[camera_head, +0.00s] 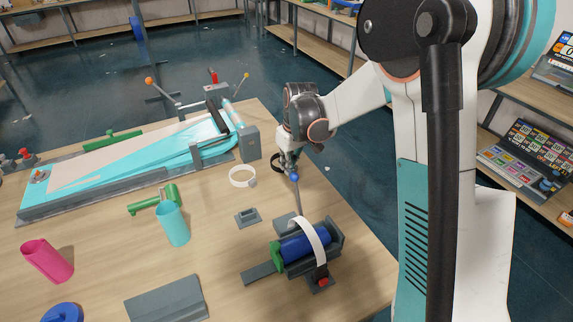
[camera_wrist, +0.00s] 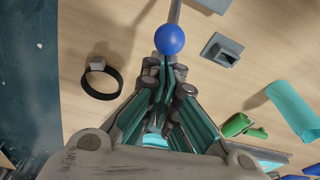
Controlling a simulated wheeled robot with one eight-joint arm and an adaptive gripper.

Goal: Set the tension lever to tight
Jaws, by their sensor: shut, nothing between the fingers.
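A thin grey lever with a blue ball knob (camera_head: 294,176) stands up from a grey fixture (camera_head: 336,238) near the table's front right. The fixture holds a blue roll (camera_head: 303,243) under a white strap (camera_head: 315,240). My gripper (camera_head: 290,163) is beside the knob, at the top of the lever. In the wrist view the blue knob (camera_wrist: 169,40) lies just past the tips of my gripper (camera_wrist: 165,66). The fingers are shut with nothing between them. I cannot tell whether they touch the knob. No tight marking is readable.
A long turquoise track (camera_head: 130,155) with orange-knobbed levers fills the table's back left. A white ring (camera_head: 242,177), a turquoise cup (camera_head: 173,224), a pink cup (camera_head: 48,261) and a grey block (camera_head: 166,299) lie around. A black ring (camera_wrist: 101,79) lies near the table edge.

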